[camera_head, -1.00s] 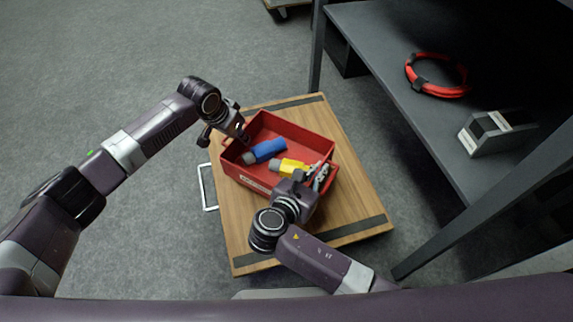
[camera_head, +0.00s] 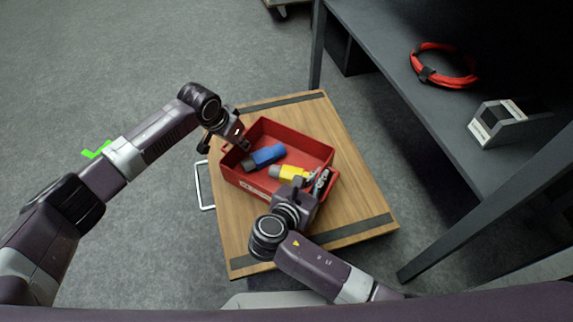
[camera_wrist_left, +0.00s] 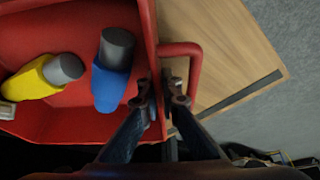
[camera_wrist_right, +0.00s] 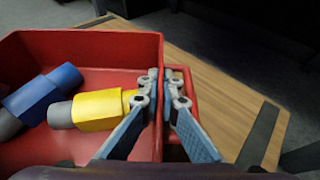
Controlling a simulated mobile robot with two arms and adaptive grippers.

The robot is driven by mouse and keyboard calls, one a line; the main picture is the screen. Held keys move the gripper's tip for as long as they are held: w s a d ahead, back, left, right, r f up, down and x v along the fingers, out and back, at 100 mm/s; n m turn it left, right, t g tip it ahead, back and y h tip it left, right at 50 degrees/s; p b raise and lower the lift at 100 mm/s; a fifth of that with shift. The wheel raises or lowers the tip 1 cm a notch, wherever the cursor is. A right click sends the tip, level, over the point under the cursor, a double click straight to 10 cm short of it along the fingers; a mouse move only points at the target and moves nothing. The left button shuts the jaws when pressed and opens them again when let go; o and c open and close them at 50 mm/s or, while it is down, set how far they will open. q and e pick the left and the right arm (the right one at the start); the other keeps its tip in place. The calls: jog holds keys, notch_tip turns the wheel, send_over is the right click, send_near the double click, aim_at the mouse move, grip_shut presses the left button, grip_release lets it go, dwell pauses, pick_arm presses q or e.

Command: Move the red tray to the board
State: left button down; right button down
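The red tray (camera_head: 241,181) is over the wooden trolley top (camera_head: 350,190); I cannot tell whether it touches. It holds a blue connector (camera_head: 268,155) and a yellow connector (camera_head: 290,172), both with grey ends. My left gripper (camera_head: 243,146) is at the tray's left side; in the left wrist view its fingers (camera_wrist_left: 162,95) are closed at the wall beside the red handle (camera_wrist_left: 195,70). My right gripper (camera_head: 318,180) is at the opposite side; in the right wrist view its fingers (camera_wrist_right: 165,85) are closed at the wall by the other handle (camera_wrist_right: 189,95). I cannot identify the board.
A dark shelf (camera_head: 400,60) on the right holds a red cable coil (camera_head: 443,84) and a grey block (camera_head: 497,122). Its posts stand near the trolley. A metal trolley handle (camera_head: 206,190) sticks out left. A bright green shape (camera_head: 97,150) shows behind my left arm. Open grey floor lies left.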

pick_arm(q)
jog(key=c, duration=2.6)
grip_release()
jog(key=shift+s+d+f, duration=0.1)
jog(key=shift+d+f, duration=0.05)
jog(key=shift+f, duration=0.05)
pick_arm(e)
jog(key=c, duration=2.6)
grip_release()
jog(key=shift+f, duration=0.15)
pick_arm(q)
jog(key=o, duration=0.4)
pick_arm(e)
jog(key=o, duration=0.4)
pick_arm(q)
jog(key=shift+o, duration=0.2)
jog(key=shift+r, duration=0.15)
pick_arm(e)
jog(key=shift+o, duration=0.2)
